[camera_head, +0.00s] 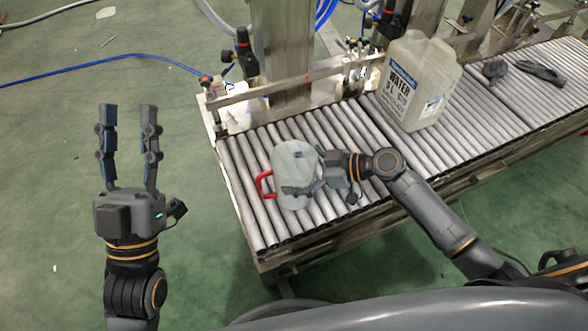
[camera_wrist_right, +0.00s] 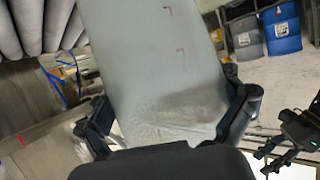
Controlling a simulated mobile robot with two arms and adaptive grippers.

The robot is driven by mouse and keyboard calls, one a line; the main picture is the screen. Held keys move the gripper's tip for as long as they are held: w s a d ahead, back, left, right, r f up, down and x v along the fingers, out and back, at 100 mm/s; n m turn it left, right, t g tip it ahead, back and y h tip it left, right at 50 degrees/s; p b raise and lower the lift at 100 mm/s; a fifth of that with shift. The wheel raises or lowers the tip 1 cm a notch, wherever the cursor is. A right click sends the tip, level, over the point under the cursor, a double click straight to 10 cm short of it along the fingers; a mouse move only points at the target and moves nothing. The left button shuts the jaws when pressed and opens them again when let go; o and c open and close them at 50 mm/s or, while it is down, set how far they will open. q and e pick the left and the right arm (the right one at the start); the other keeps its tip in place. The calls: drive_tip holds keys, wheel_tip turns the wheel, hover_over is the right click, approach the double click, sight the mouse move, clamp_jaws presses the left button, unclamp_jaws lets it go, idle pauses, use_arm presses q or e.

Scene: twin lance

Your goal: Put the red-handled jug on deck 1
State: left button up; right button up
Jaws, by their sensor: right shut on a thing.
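The red-handled jug (camera_head: 293,162) is pale and translucent, at the left end of the roller conveyor in the head view. Its red handle (camera_head: 264,184) points left, away from my right gripper. My right gripper (camera_head: 312,184) is shut on the jug's body from the right side. In the right wrist view the jug's pale wall (camera_wrist_right: 160,60) fills the middle between the fingers of my right gripper (camera_wrist_right: 170,120). I cannot tell whether the jug touches the rollers. My left gripper (camera_head: 128,125) is open and empty over the green floor, left of the conveyor. No deck label is readable.
The roller conveyor (camera_head: 350,125) runs from lower left to upper right. A large water canister (camera_head: 418,85) stands on it right of the jug. Dark items (camera_head: 538,72) lie farther right. A metal rail and posts line the back.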

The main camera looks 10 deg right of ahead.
drive_tip(key=o, duration=0.9)
use_arm(q)
drive_tip(key=shift+s+r+h, duration=0.15)
drive_tip(key=shift+h, duration=0.15)
drive_tip(key=w+f+g+y+p, duration=0.1)
drive_tip(key=w+f+g+y, duration=0.1)
drive_tip(key=f, duration=0.4)
drive_tip(key=shift+w+g+p, duration=0.35)
drive_tip(key=shift+w+g, duration=0.55)
drive_tip(key=shift+g, duration=0.2)
use_arm(e)
drive_tip(key=v, duration=1.2)
drive_tip(key=shift+r, duration=0.15)
use_arm(q)
drive_tip(key=shift+f, duration=0.1)
